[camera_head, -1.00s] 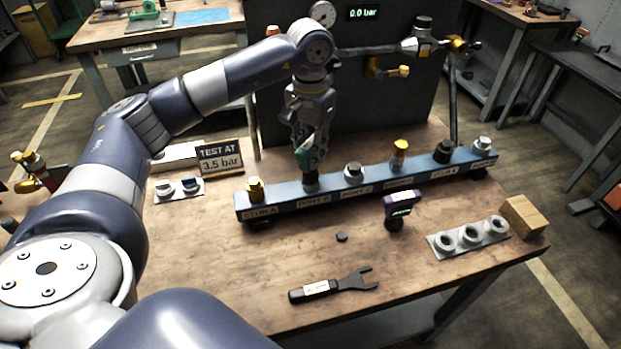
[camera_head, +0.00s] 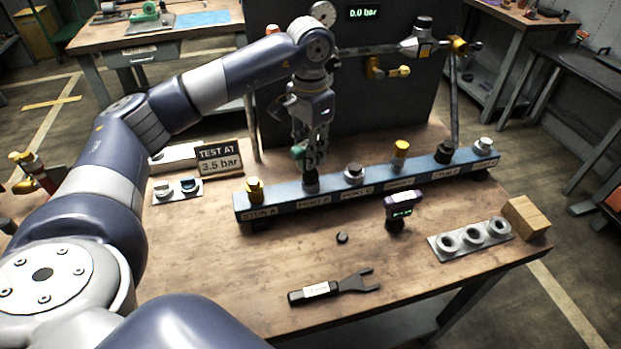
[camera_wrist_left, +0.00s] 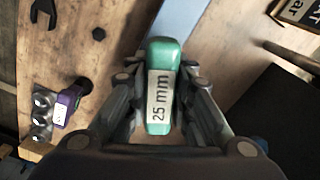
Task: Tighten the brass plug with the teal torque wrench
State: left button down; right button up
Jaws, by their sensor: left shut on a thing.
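My left gripper (camera_head: 312,152) is shut on a teal tool with a "25 mm" label; the tool shows between the fingers in the left wrist view (camera_wrist_left: 160,85). In the head view it stands over a dark fitting (camera_head: 311,182), second from the left on the blue manifold bar (camera_head: 330,195). The tool's lower end is partly hidden by the fingers, so I cannot tell exactly how it sits on the fitting. One brass-coloured plug (camera_head: 254,190) is at the bar's left end, another (camera_head: 400,150) right of its middle. My right gripper is not in view.
A dark open-ended wrench (camera_head: 335,287) and a small dark nut (camera_head: 342,238) lie in front of the bar. A "TEST AT 3.5 bar" sign (camera_head: 220,160) stands left.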

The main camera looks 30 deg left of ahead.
pick_arm(q)
jog(key=shift+m+b, duration=0.35)
jog(key=shift+m, duration=0.25)
jog(key=shift+m+b, duration=0.4)
jog(key=shift+b, duration=0.85)
jog(key=shift+r+p, duration=0.3)
jog(key=shift+r+p, duration=0.85)
jog(key=shift+r, duration=0.4)
jog(key=shift+r, duration=0.1)
notch_tip(320, 180, up, 4)
jog(key=p, duration=0.3)
